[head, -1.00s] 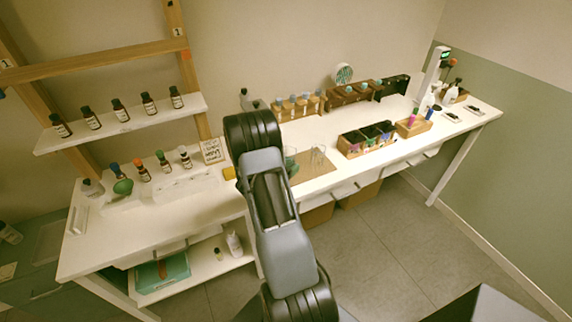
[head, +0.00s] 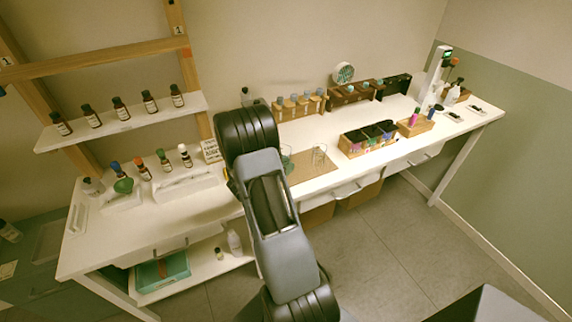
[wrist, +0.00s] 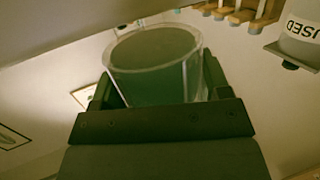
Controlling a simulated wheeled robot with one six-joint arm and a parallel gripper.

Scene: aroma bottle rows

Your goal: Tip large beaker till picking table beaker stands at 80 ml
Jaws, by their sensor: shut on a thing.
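My gripper (wrist: 155,88) is shut on a large clear beaker (wrist: 150,50) in the wrist view. The beaker's round rim faces the camera, and its inside looks dark green; the liquid level cannot be read. In the head view my arm hides the gripper, and a greenish glass edge (head: 287,160) shows just right of the arm. A small clear beaker (head: 319,156) stands on the brown mat (head: 310,178) on the table, right of that edge. Its contents and marks are too small to read.
The white table (head: 105,235) holds a rack of tubes (head: 300,105) behind the mat and a wooden box (head: 368,140) to the right.

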